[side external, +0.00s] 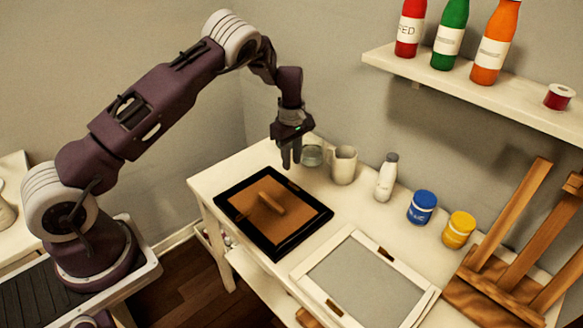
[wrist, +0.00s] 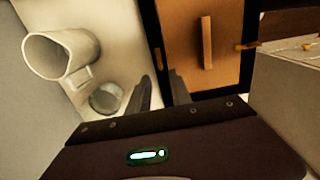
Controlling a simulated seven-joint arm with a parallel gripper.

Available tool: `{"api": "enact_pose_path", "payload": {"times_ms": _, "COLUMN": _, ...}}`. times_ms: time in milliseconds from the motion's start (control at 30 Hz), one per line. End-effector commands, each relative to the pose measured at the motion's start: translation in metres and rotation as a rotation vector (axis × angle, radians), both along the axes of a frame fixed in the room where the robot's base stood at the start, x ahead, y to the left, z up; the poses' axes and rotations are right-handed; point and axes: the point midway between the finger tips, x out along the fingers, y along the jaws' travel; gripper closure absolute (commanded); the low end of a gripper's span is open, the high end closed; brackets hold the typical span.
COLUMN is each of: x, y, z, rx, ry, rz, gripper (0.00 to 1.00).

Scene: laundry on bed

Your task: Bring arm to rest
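My gripper (side external: 291,157) hangs pointing down above the back left part of the white table (side external: 345,215), near the glass jar and the black-framed board. In the wrist view my gripper (wrist: 160,88) shows two dark fingers with a gap between them and nothing held. The black-framed brown board (side external: 236,206) lies flat on the table, with a wooden bar (side external: 271,203) on it. The board (wrist: 182,60) and bar (wrist: 206,43) also show beyond the fingers in the wrist view.
A glass jar (side external: 312,156), white jug (side external: 344,166), white bottle (side external: 386,178), blue jar (side external: 422,207) and yellow jar (side external: 459,230) line the back. A white-framed screen (side external: 360,285) lies in front; a wooden easel (side external: 510,220) stands right. The wall shelf (side external: 470,88) holds bottles.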

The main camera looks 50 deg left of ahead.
Motion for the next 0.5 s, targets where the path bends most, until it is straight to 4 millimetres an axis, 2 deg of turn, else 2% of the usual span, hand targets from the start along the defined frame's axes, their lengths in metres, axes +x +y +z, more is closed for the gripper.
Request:
{"api": "enact_pose_path", "payload": {"times_ms": 233, "x": 0.000, "y": 0.000, "z": 0.002, "rx": 0.000, "ry": -0.001, "rz": -0.001, "gripper": 0.75}}
{"api": "enact_pose_path", "payload": {"times_ms": 300, "x": -0.001, "y": -0.003, "z": 0.016, "rx": -0.008, "ry": -0.013, "rz": -0.020, "gripper": 0.75}}
{"api": "enact_pose_path", "payload": {"times_ms": 367, "x": -0.003, "y": -0.011, "z": 0.048, "rx": -0.024, "ry": -0.042, "rz": -0.069, "gripper": 0.75}}
{"api": "enact_pose_path", "payload": {"times_ms": 467, "x": -0.026, "y": -0.036, "z": 0.129, "rx": -0.060, "ry": -0.118, "rz": -0.235, "gripper": 0.75}}
{"api": "enact_pose_path", "payload": {"times_ms": 500, "x": -0.042, "y": -0.048, "z": 0.162, "rx": -0.070, "ry": -0.150, "rz": -0.322, "gripper": 0.75}}
